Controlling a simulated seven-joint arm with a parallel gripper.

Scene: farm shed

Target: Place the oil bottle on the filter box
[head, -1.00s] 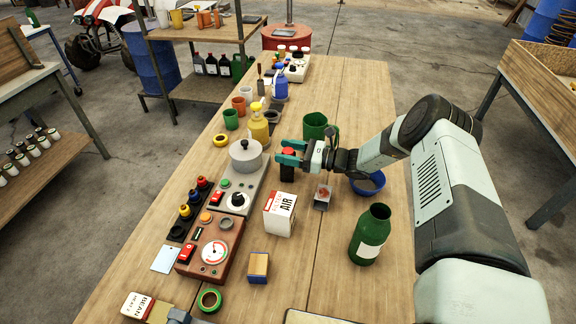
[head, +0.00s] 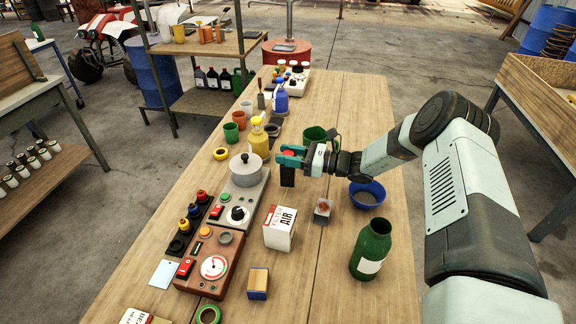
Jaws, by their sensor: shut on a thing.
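The oil bottle appears to be the small black bottle (head: 287,177) with a red cap, in the middle of the head view. My gripper (head: 290,155), with teal fingers, is shut on it near the top and holds it about upright. Whether its base is clear of the table cannot be told for sure. The filter box is the white box (head: 279,230) with red print and "AIR" on it. It stands on the table, nearer the camera than the bottle. Its top is bare, and my gripper is beyond it, apart from it.
A grey pot (head: 246,171) and a red-brown gauge box (head: 210,262) stand left of the filter box. A small red-buttoned block (head: 323,210), a blue bowl (head: 367,194) and a large green bottle (head: 371,249) are to the right. A green mug (head: 315,138) is behind the gripper.

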